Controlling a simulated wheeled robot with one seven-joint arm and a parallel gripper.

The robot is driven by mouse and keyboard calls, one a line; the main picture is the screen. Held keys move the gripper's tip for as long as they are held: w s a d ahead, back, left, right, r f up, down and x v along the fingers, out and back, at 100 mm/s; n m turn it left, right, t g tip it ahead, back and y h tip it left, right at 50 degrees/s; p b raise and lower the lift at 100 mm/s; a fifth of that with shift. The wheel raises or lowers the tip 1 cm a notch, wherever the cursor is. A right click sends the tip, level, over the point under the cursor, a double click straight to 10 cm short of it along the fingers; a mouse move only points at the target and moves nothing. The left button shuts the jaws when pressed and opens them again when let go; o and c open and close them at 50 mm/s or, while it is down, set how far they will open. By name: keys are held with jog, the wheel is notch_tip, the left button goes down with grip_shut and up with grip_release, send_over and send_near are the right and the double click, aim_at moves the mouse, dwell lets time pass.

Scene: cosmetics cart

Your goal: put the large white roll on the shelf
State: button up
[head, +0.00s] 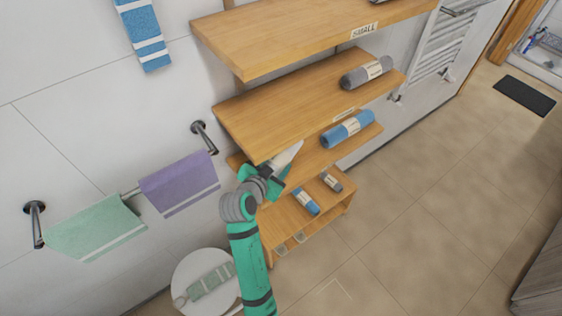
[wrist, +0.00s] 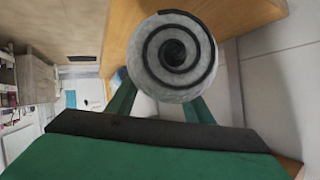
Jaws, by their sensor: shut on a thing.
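The large white roll (head: 287,156) is held in my gripper (head: 270,176) at the left end of the wooden shelf unit (head: 270,130). In the wrist view the roll (wrist: 172,55) shows its round end with a dark spiral, between the two green fingers of my gripper (wrist: 160,106). My gripper is shut on it. In the head view the roll is just below the front edge of the labelled middle board, close to the lower board. Whether it touches a board, I cannot tell.
A grey roll (head: 367,73) lies on the middle board and a blue roll (head: 347,129) on the board below. Smaller rolls (head: 305,201) lie on the lowest board. Towels (head: 180,183) hang on a wall bar at left. A white round stool (head: 190,262) stands below.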

aim_at(281, 156)
jog(key=w, duration=0.1)
jog(key=w+d, duration=0.1)
jog(key=w, duration=0.1)
jog(key=shift+w+d, duration=0.1)
jog(key=shift+d, duration=0.1)
jog(key=shift+w+f, duration=0.1)
jog(key=shift+f, duration=1.65)
jog(key=o, duration=1.3)
jog(key=shift+f, duration=0.1)
jog(key=v, duration=1.2)
